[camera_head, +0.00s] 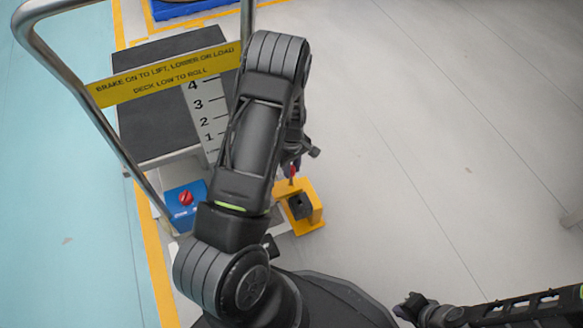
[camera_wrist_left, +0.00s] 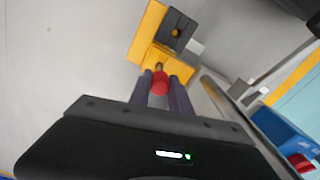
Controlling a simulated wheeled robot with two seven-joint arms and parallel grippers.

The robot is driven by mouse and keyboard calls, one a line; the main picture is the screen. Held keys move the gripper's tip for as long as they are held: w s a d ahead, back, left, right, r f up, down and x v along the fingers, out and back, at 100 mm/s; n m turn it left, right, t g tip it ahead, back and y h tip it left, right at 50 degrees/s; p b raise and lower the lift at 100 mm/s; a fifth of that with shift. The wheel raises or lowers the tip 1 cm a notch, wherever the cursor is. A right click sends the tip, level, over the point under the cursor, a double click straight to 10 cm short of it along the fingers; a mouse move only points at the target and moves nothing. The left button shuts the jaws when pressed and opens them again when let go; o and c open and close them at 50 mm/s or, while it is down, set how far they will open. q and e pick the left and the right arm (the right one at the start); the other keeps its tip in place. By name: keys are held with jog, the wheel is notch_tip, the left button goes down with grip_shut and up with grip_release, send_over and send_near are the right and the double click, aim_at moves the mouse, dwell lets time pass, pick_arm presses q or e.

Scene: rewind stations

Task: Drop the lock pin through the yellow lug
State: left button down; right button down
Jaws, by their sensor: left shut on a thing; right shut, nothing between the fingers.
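The lock pin has a red head (camera_head: 292,172) and shows between my left gripper's fingers in the left wrist view (camera_wrist_left: 160,80). My left gripper (camera_wrist_left: 161,88) is shut on it; in the head view this gripper is partly hidden behind my own arm. The yellow lug (camera_head: 311,192), a bracket with a dark block in it, lies just beyond the fingertips and also shows in the left wrist view (camera_wrist_left: 146,32). The pin's short shank overlaps the lug's near edge; I cannot tell whether it is in a hole. My right gripper (camera_head: 408,306) is shut and empty at the lower right.
A cart with a dark deck (camera_head: 150,135), a bent metal handle (camera_head: 75,90) and a yellow sign (camera_head: 165,75) stands at the left. A blue box with a red knob (camera_head: 185,198) is left of the lug. The grey floor at the right is clear.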

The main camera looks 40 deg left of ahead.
pick_arm(q)
jog(key=shift+f+b, duration=2.8)
jog(key=shift+f, duration=0.85)
jog(key=c, duration=1.1)
grip_release()
notch_tip(320, 180, up, 8)
jog(key=p, duration=0.3)
jog(key=shift+p, duration=0.3)
jog(key=shift+s+f, duration=0.1)
